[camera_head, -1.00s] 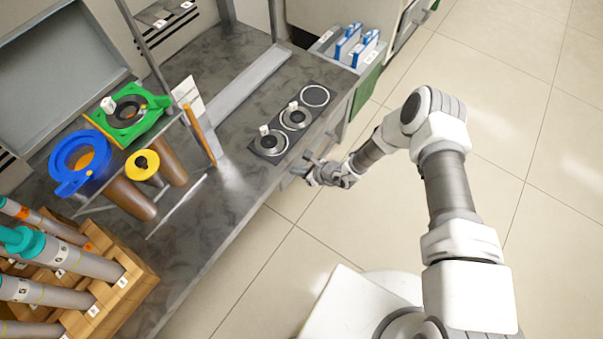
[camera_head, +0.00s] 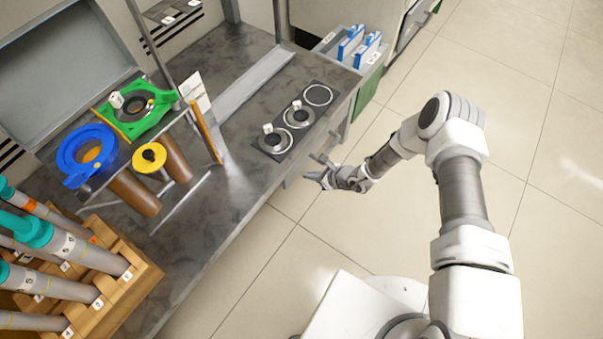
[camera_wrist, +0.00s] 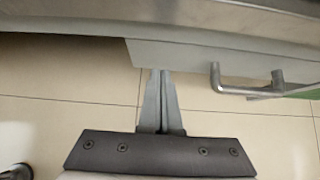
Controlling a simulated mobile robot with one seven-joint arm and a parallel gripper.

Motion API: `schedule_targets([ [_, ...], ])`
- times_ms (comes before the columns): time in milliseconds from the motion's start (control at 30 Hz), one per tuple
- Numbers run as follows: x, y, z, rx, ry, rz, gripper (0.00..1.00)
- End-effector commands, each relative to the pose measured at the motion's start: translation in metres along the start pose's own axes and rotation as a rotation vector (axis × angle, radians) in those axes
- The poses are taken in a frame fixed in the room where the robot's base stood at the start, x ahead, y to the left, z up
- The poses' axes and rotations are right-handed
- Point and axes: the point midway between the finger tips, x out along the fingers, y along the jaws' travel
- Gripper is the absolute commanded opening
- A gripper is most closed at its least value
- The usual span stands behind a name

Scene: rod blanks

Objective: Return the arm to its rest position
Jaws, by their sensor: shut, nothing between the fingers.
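My gripper (camera_head: 318,174) is out over the floor, just off the front edge of the bench, near the black plate with round rings. In the wrist view my gripper (camera_wrist: 161,74) has its two fingers together with nothing between them. The fingertips point toward the grey bench front. My arm (camera_head: 465,190) is bent, with its elbow high on the right and its forearm reaching left and down toward the bench.
The grey bench (camera_head: 235,205) carries a black ring plate (camera_head: 272,141), a blue ring part (camera_head: 70,178), a green part (camera_head: 160,103) and a wooden rack (camera_head: 135,290) of rods. A metal handle (camera_wrist: 240,90) sticks out near the fingers. The tiled floor on the right is clear.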

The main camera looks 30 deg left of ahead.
Motion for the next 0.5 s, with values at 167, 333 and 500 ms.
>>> schedule_targets([
  [167,-0.051,-0.001,0.003,0.003,0.004,-0.001,0.0],
  [333,-0.082,0.0,0.001,0.002,0.004,-0.001,0.0],
  [500,-0.097,0.0,-0.001,0.002,0.004,0.0,0.0],
])
